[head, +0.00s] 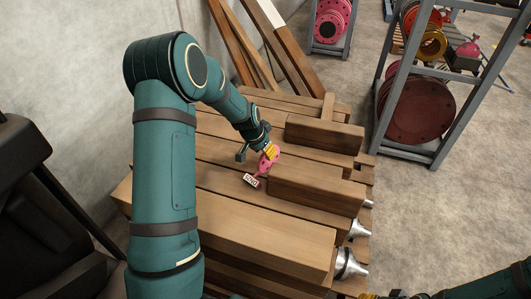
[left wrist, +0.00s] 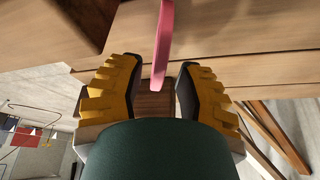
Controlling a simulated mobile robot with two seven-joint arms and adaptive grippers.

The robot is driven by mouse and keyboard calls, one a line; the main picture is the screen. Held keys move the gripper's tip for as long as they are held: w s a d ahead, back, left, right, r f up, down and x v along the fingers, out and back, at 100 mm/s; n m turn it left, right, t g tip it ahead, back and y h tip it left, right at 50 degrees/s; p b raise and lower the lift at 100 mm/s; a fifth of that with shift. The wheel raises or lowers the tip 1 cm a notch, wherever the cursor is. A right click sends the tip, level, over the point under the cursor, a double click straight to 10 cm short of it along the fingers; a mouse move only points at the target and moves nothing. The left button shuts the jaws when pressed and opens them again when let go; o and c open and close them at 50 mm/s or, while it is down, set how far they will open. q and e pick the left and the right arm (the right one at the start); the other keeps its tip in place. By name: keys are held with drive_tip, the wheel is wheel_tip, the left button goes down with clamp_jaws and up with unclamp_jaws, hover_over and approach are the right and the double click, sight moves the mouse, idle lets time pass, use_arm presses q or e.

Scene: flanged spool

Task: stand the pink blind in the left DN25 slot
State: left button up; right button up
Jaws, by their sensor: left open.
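The pink blind (head: 265,164) is at the middle of the timber stack, just below my left gripper (head: 269,152) in the head view. In the left wrist view, the blind (left wrist: 163,45) shows edge-on as a thin pink strip. Its near end lies between the yellow fingers of my left gripper (left wrist: 158,75), with a gap on each side. The fingers are open. A small white tag (head: 251,181) with lettering I cannot read sits by the blind's lower end. I cannot make out the slots. Part of my right gripper (head: 371,296) shows at the bottom edge; its fingers are mostly cut off.
Timber blocks (head: 316,190) stand up right of the blind, and a long beam (head: 255,232) lies in front. Metal cones (head: 349,264) stick out at the stack's right end. A grey rack (head: 393,82) with flanged spools stands behind right. Planks (head: 232,45) lean at the wall.

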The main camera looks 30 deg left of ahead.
sight(263, 154)
use_arm(q)
drive_tip(key=p+v, duration=0.1)
drive_tip(key=v, duration=0.7)
drive_tip(key=shift+o, duration=1)
drive_tip(key=shift+s+r, duration=0.2)
drive_tip(key=shift+r, duration=0.2)
drive_tip(key=x, duration=0.7)
drive_tip(key=shift+f, duration=0.25)
drive_tip(key=x, duration=0.4)
drive_tip(key=shift+s+a+f+b, duration=0.1)
drive_tip(key=shift+s+f+b, duration=0.15)
drive_tip(key=shift+b, duration=0.05)
drive_tip(key=shift+w+f, duration=0.2)
drive_tip(key=shift+f, duration=0.2)
